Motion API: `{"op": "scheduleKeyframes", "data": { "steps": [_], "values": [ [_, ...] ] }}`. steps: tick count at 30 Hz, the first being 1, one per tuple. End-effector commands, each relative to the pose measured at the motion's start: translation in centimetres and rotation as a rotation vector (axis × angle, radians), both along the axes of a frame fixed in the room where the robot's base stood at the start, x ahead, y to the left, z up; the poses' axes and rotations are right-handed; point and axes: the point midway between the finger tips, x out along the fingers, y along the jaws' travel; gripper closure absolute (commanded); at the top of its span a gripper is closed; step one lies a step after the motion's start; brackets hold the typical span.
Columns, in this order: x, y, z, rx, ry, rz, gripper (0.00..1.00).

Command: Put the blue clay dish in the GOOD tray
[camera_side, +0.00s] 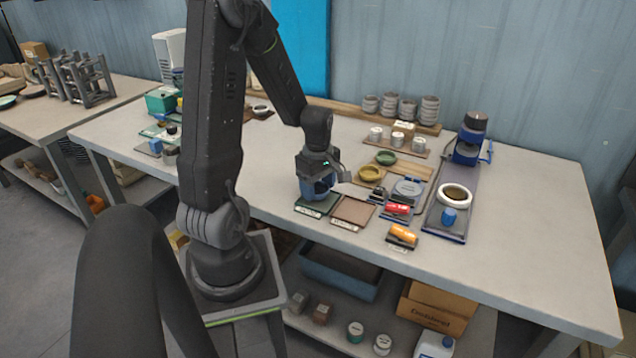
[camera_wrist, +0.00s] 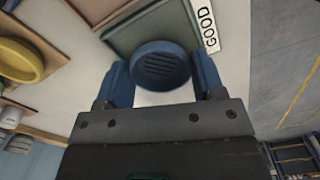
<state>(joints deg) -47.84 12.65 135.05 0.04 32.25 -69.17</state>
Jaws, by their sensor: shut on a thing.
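The blue clay dish (camera_wrist: 163,62) is round with a ridged inside. In the wrist view it sits between the two blue fingers of my gripper (camera_wrist: 163,75), which is shut on it. The GOOD tray (camera_wrist: 122,36) is green with a white label, and the dish overlaps its near edge in that view. In the side view my gripper (camera_side: 318,192) is low over the green GOOD tray (camera_side: 316,207). The fingers largely hide the dish there, and I cannot tell whether it touches the tray.
A brown tray (camera_side: 353,210) lies right beside the green one. A yellow dish (camera_side: 370,174) and a green dish (camera_side: 386,158) stand behind. Red (camera_side: 398,209) and orange (camera_side: 403,233) items lie to the right. The table front right is clear.

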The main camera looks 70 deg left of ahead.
Motion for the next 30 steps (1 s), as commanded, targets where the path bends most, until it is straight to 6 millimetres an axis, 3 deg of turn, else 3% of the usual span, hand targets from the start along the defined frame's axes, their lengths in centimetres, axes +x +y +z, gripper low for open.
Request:
{"op": "scheduleKeyframes", "data": {
  "steps": [27,28,30],
  "values": [
    [0.0,0.0,-1.2,-0.001,0.000,0.000,0.61],
    [0.0,0.0,-1.2,0.000,0.001,0.000,0.35],
    [0.0,0.0,-1.2,0.000,0.000,0.000,0.28]
  ]
}}
